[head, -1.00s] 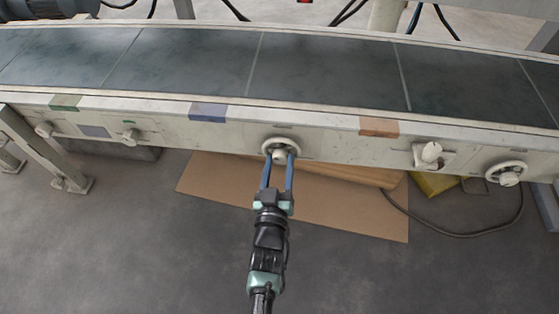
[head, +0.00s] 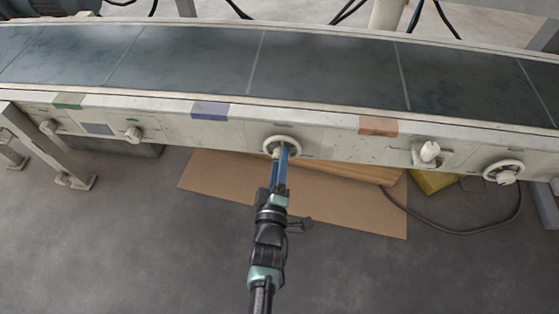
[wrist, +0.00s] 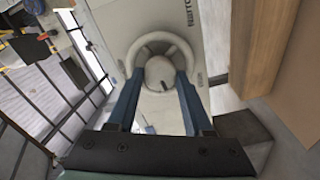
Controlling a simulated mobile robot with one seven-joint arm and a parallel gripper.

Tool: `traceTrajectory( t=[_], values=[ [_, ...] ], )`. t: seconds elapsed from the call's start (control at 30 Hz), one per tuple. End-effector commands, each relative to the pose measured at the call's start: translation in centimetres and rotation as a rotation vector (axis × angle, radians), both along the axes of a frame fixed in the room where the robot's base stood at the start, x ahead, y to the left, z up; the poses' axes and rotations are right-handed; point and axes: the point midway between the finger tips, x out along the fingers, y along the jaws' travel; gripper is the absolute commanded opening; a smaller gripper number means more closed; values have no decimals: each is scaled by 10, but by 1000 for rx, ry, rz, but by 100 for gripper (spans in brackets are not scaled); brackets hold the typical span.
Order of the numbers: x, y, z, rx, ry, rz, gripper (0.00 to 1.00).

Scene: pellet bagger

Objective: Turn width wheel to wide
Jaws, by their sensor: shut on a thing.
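A pale round handwheel (head: 268,146) sits on the front panel of the conveyor, in the middle of the head view. In the wrist view the wheel (wrist: 146,45) shows ahead, with its rounded hub (wrist: 160,72) between my fingers. My gripper (head: 281,151) reaches up to this wheel, its blue fingers shut on the hub. The gripper also fills the lower wrist view (wrist: 158,88), rolled so the panel looks tilted. A second, similar handwheel (head: 503,171) is at the far right of the panel, apart from my gripper. The lettering near the held wheel is only partly legible.
The dark conveyor belt (head: 330,70) runs above the panel. A pale knob (head: 429,152) and smaller knobs (head: 133,134) stick out along the panel. A brown cardboard sheet (head: 330,207) lies on the floor below, with a cable (head: 450,232) at right.

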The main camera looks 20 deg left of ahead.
Motion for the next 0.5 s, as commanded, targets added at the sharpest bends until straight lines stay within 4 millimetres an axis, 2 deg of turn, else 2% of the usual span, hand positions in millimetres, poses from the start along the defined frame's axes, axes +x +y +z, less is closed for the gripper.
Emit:
traceTrajectory(
  t=[0.5],
  values=[
    [0, 0, -1, -471, -135, 0, 0]
  ],
)
